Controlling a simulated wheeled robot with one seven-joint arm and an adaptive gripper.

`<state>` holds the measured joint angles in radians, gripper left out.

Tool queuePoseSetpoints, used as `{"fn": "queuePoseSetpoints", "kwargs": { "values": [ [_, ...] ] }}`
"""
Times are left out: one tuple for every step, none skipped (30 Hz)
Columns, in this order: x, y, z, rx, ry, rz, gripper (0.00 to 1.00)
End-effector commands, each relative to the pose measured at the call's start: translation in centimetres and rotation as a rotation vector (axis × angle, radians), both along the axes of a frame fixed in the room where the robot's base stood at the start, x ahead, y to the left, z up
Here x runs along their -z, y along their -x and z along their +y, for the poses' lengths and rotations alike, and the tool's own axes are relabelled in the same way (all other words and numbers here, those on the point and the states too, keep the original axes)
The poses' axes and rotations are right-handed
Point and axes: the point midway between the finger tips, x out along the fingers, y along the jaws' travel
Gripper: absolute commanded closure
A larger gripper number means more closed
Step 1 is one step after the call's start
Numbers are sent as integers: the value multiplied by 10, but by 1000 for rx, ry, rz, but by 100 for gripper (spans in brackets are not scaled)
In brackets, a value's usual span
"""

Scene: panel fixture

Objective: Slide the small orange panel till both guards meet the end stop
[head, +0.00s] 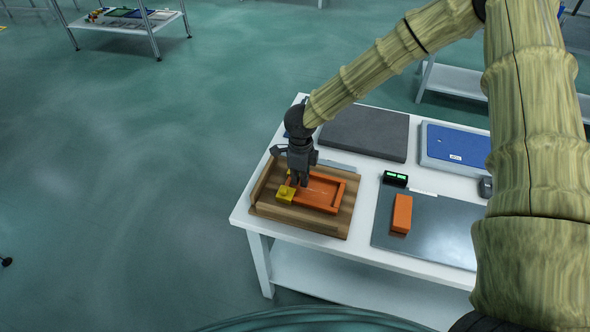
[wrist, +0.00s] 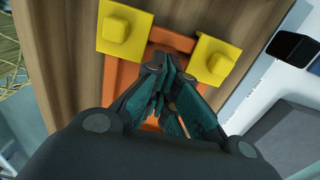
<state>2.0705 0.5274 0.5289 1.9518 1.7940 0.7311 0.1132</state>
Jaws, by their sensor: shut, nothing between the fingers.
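The small orange panel (head: 325,190) is a shallow rimmed frame lying in a wooden fixture (head: 305,224). A yellow guard (head: 286,194) is at its left end. The wrist view shows two yellow guards with square knobs, a left guard (wrist: 124,31) and a right guard (wrist: 211,61), on either side of the panel's end (wrist: 170,40). The raised wooden edge at the fixture's left (head: 262,180) looks like the end stop; bare wood shows between it and the near guard. My gripper (head: 300,183) is shut and empty, pointing down over the panel's left end. I cannot tell whether it touches the panel.
An orange block (head: 402,213) lies on a dark plate (head: 430,235) to the right, near a small box with a green display (head: 396,178). A dark grey pad (head: 365,132) and a blue-topped tray (head: 455,146) are behind. The table's left edge is close to the fixture.

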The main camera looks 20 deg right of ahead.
Motion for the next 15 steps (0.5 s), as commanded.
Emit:
{"fn": "queuePoseSetpoints", "kwargs": {
  "values": [
    [0, 0, 0, 0, 0, 0, 100],
    [0, 0, 0, 0, 0, 0, 100],
    [0, 0, 0, 0, 0, 0, 100],
    [0, 0, 0, 0, 0, 0, 100],
    [1, 0, 0, 0, 0, 0, 100],
    [1, 0, 0, 0, 0, 0, 100],
    [2, 0, 0, 0, 0, 0, 100],
    [2, 0, 0, 0, 0, 0, 100],
    [3, 0, 0, 0, 0, 0, 100],
    [3, 0, 0, 0, 0, 0, 100],
    [4, 0, 0, 0, 0, 0, 100],
    [4, 0, 0, 0, 0, 0, 100],
    [5, 0, 0, 0, 0, 0, 100],
    [5, 0, 0, 0, 0, 0, 100],
    [6, 0, 0, 0, 0, 0, 100]
  ]
}}
